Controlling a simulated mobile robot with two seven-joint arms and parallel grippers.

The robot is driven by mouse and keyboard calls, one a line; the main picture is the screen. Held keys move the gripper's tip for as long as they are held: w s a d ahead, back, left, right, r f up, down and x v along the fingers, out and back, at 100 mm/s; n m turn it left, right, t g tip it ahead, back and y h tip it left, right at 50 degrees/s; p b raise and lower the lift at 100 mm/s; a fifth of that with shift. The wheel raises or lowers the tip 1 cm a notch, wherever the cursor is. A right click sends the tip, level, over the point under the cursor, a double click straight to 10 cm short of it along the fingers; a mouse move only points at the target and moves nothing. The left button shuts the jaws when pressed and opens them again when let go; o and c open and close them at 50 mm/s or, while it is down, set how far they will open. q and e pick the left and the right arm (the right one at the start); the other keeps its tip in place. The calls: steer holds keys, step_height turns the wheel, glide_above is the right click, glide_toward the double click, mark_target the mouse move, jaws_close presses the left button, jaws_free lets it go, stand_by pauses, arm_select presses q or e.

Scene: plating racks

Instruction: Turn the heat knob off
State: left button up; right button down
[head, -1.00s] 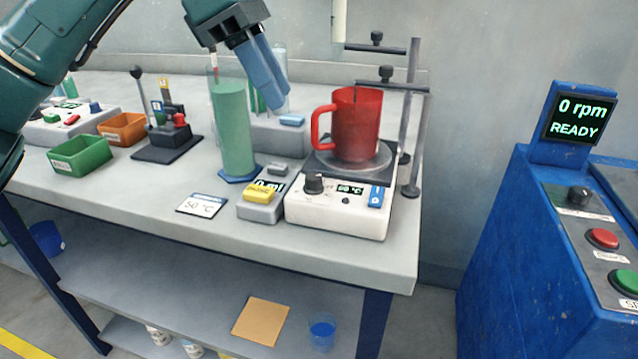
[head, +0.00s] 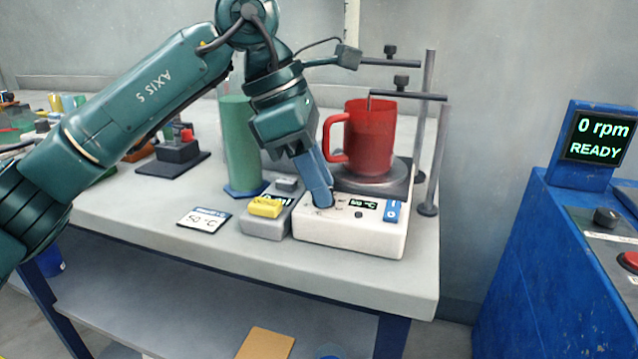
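My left gripper (head: 322,203) points down at the left part of this panel, where the dark heat knob sits. Its fingers cover the knob, so I cannot tell whether they are shut on it or only around it. A red mug (head: 371,138) stands on the hotplate's round plate. My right gripper is not in view.
A grey box with a yellow button (head: 265,207) is just left of the hotplate. A green cylinder (head: 240,145) stands behind it. A 50 °C card (head: 204,220) lies in front. Stand rods (head: 430,140) rise at the right. A blue console (head: 560,235) stands across a gap.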

arm_select(q)
steer(key=shift+d+f, duration=0.1)
steer(key=shift+f, duration=0.1)
jaws_close()
